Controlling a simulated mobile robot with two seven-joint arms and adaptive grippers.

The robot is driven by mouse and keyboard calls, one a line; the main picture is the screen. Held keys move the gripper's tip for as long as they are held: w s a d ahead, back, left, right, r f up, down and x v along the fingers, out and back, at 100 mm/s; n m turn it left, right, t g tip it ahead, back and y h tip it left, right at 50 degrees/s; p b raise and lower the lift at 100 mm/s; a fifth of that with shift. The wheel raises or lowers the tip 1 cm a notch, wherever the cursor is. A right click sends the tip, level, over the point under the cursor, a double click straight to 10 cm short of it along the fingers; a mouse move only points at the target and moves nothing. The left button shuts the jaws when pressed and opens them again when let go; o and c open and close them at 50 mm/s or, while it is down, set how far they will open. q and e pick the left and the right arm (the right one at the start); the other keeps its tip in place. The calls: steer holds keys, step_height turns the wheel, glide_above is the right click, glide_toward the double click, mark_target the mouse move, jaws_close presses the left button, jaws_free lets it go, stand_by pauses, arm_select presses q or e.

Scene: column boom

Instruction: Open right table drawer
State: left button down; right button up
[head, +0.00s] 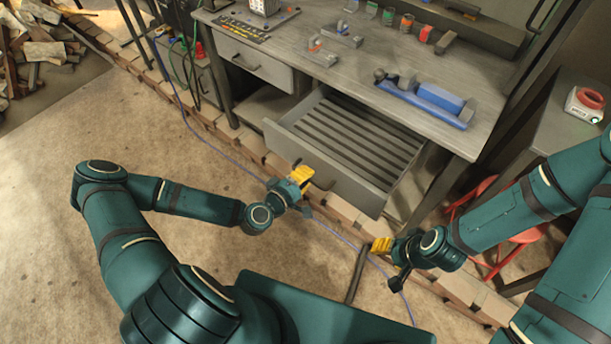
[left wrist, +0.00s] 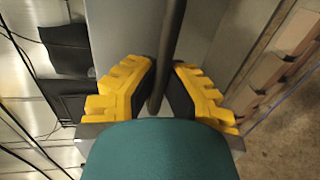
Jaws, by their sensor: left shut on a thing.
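The right table drawer (head: 283,137) is pulled well out from the grey workbench in the head view. Its slatted inside shows and looks empty. My left gripper (head: 303,174) is at the drawer's front, with its yellow fingers at the handle. In the left wrist view, the dark bar handle (left wrist: 170,50) runs between the yellow fingers of my left gripper (left wrist: 164,88), which is shut on it. My right gripper (head: 380,246) hangs low in front of the bench, apart from the drawer; its fingers are too small to tell open from shut.
The workbench top (head: 340,75) holds a blue tool (head: 435,98), several small cans and other tools. The left drawer (head: 252,62) is shut. A side table (head: 560,125) with a red-topped device (head: 586,100) and a red stool (head: 500,235) stand at the right. Open floor lies at the left.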

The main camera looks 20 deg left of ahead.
arm_select(q)
steer(key=c, duration=1)
jaws_free()
steer(key=v, duration=1.2)
steer(key=shift+d, duration=0.1)
